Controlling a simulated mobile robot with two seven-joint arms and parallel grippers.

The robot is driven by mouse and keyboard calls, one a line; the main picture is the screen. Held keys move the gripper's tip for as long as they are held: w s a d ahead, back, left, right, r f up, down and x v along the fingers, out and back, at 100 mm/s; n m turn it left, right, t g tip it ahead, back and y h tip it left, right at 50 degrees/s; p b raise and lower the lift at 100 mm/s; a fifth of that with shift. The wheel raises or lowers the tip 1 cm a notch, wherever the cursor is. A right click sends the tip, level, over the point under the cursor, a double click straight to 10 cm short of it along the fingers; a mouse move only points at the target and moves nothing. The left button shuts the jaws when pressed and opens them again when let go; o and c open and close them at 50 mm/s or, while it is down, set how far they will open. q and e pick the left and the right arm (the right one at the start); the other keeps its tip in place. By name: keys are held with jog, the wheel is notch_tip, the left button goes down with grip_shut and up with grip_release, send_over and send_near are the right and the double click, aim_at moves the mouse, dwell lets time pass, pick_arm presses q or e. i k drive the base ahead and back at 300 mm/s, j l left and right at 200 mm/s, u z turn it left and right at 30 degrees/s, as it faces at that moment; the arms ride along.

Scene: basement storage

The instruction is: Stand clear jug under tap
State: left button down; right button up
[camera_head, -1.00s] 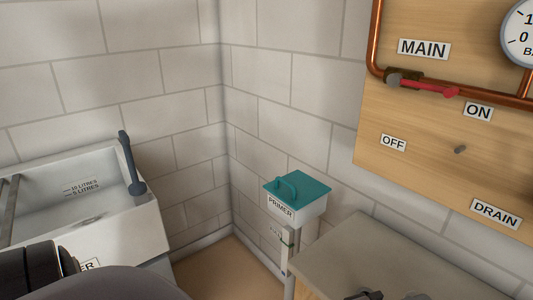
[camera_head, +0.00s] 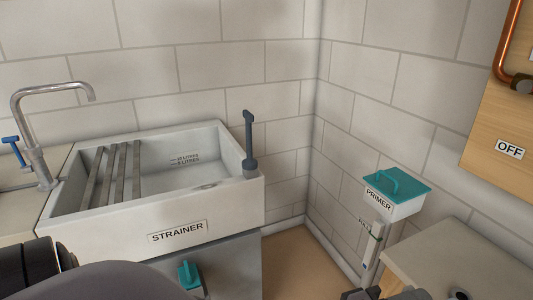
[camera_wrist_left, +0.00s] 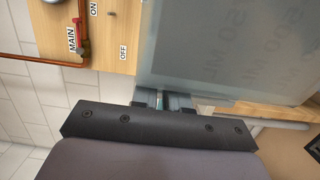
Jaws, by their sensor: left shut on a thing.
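The clear jug (camera_wrist_left: 235,45) fills the upper right of the left wrist view, a grey see-through wall with blurred volume marks. My left gripper (camera_wrist_left: 165,101) is shut on a part of it, probably the handle. The jug and this gripper do not show in the head view; only part of my left arm does, at lower left. The chrome tap (camera_head: 50,100) curves over the left end of the sink from the counter, with its spout end (camera_head: 90,92) pointing down. A blue lever (camera_head: 12,148) is beside it. My right gripper is not clearly seen.
The white sink (camera_head: 180,225), labelled STRAINER, has metal bars (camera_head: 105,178) across its left part and a grey upright handle (camera_head: 250,145) at its right corner. A teal-lidded PRIMER box (camera_head: 397,185) and a bench (camera_head: 455,260) stand at right.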

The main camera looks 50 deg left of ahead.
aim_at(107, 175)
jog(key=u, duration=1.1)
jog(key=i+u, duration=0.2)
jog(key=u, duration=0.15)
jog(key=i+l+u, duration=0.1)
jog(key=u, duration=0.2)
jog(key=i+l, duration=0.05)
